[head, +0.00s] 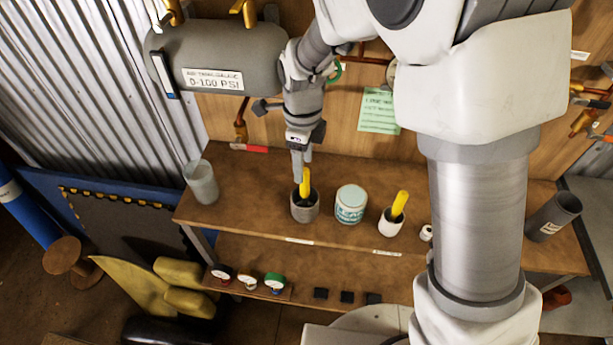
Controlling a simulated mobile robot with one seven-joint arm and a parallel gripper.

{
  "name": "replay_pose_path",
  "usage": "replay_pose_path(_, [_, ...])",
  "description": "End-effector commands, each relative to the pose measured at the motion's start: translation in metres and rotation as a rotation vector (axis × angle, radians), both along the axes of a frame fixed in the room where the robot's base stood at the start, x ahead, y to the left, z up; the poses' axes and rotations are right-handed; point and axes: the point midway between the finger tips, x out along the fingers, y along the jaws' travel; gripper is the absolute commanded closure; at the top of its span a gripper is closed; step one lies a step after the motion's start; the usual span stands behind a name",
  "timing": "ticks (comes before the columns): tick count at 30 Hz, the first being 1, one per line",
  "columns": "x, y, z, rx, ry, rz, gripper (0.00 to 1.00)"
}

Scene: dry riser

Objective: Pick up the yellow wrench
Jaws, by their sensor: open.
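A yellow handle-like piece (305,183) stands upright in a grey cup (305,212) on the upper shelf. A second yellow piece (400,202) leans to the right in a white cup (390,227) farther right. I cannot tell from their shapes which one is the wrench, as their lower ends are hidden in the cups. My gripper (302,168) points down with its jaws open, right at the top of the yellow piece in the grey cup. One finger overlaps its left side in the head view; whether they touch is unclear.
A white labelled tub (350,205) stands between the two cups. A translucent cup (201,182) is at the shelf's left end, and a dark tilted cylinder (553,217) at the right. A grey tank (215,62) and pipes are on the wall behind. Gauges (247,281) sit on the lower shelf.

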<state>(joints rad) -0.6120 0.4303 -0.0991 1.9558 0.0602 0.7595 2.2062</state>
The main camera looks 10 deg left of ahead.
Motion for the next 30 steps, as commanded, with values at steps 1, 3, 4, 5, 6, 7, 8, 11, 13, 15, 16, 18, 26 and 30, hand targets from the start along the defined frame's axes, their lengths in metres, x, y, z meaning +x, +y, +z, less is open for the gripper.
replay_pose_path(1, [0.0, 0.0, -0.008, -0.002, 0.002, 0.0, 0.37])
replay_pose_path(3, [0.0, 0.0, -0.014, -0.001, 0.001, 0.0, 0.37])
replay_pose_path(4, [0.0, 0.0, -0.016, 0.0, 0.001, 0.0, 0.37])
replay_pose_path(5, [0.0, 0.0, -0.017, 0.0, 0.0, 0.0, 0.37])
replay_pose_path(6, [0.0, -0.001, -0.019, 0.0, 0.001, 0.0, 0.37])
replay_pose_path(7, [0.0, -0.001, -0.02, -0.001, 0.001, -0.001, 0.37])
replay_pose_path(8, [0.0, -0.001, -0.022, -0.001, 0.002, -0.001, 0.37])
replay_pose_path(11, [0.0, -0.001, -0.033, -0.002, 0.003, -0.001, 0.37])
replay_pose_path(13, [0.001, -0.001, -0.043, -0.002, 0.003, -0.001, 0.37])
replay_pose_path(15, [0.001, -0.002, -0.054, -0.001, 0.003, -0.001, 0.37])
replay_pose_path(16, [0.001, -0.002, -0.058, -0.002, 0.003, -0.001, 0.37])
replay_pose_path(18, [0.001, -0.001, -0.065, -0.001, 0.001, 0.0, 0.37])
replay_pose_path(26, [0.002, -0.001, -0.071, 0.001, -0.001, 0.001, 0.37])
replay_pose_path(30, [0.002, -0.001, -0.07, 0.001, -0.001, 0.001, 0.49])
